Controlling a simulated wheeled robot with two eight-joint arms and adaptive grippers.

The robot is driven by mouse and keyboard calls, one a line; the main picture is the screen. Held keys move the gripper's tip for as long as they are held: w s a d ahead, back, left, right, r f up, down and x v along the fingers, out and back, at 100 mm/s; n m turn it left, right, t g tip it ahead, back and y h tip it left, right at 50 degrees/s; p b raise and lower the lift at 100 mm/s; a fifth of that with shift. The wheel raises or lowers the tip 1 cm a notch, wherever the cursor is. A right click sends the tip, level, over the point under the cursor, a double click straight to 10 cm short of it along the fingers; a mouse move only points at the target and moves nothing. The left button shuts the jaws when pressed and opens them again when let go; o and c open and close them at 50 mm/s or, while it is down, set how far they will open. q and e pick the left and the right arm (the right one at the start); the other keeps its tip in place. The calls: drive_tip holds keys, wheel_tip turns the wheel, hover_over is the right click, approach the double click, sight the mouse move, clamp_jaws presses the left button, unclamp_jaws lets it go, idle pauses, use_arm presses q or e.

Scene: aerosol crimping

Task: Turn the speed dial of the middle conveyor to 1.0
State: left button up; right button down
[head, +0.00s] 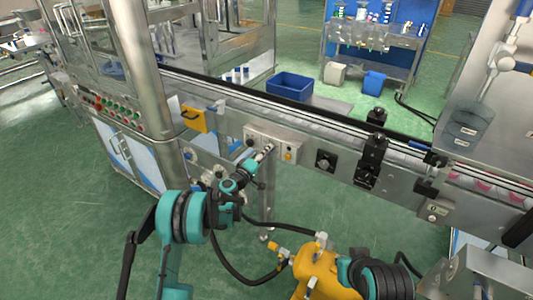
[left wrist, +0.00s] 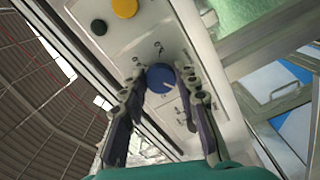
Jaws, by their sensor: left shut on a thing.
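The blue speed dial (left wrist: 161,78) is on a light control panel (left wrist: 150,45) in the left wrist view. A pale pointer mark runs toward its lower right edge; the scale print around it is too small to read. My left gripper (left wrist: 160,84) has one finger on each side of the dial and is shut on it. In the head view my left gripper (head: 266,152) reaches the small panel (head: 283,143) on the conveyor's front side, and the fingers hide the dial.
The panel also has a yellow button (left wrist: 125,7) and a black button (left wrist: 99,27).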

use_arm(q)
drive_tip(key=o, duration=1.2)
drive_tip(key=shift+c, duration=0.2)
drive_tip(key=shift+a, duration=0.1)
drive_tip(key=v, duration=1.2)
